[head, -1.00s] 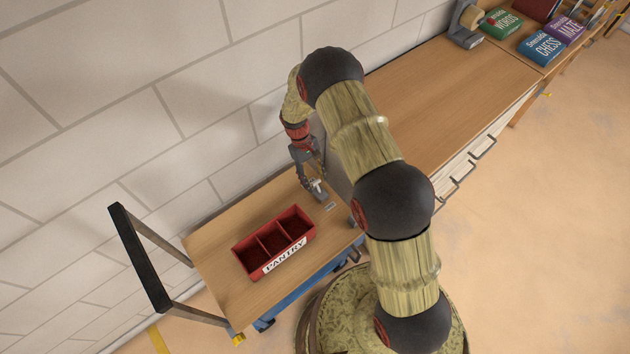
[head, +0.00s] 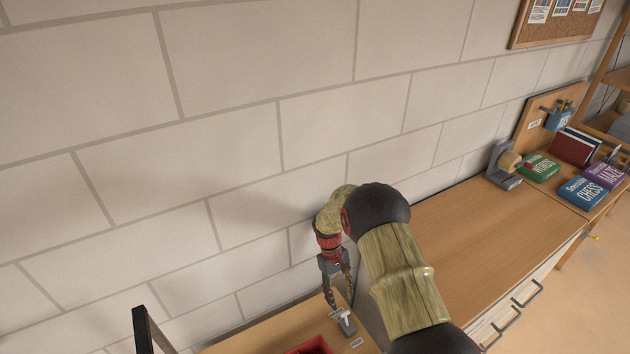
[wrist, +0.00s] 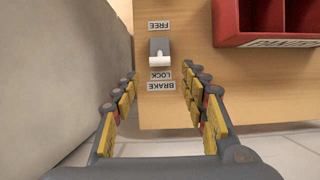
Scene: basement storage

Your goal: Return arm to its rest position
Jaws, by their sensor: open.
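My arm (head: 400,270) reaches out over the cart at the bottom of the head view, bent down at the wrist. My gripper (head: 337,303) points down at the cart's wooden top. In the wrist view my gripper (wrist: 160,82) is open, with its yellow-padded fingers apart and nothing held between them. A small brake lever (wrist: 160,52) with a white end stands on the cart top, beyond the fingertips. Labels reading FREE, LOCK and BRAKE lie around it. The lever (head: 345,322) also shows just below the fingers in the head view; I cannot tell whether they touch.
The cart's dark handle (head: 142,330) rises at lower left. A long wooden counter (head: 480,228) runs right, mostly clear, with game boxes (head: 583,192) at its far end. A block wall stands behind.

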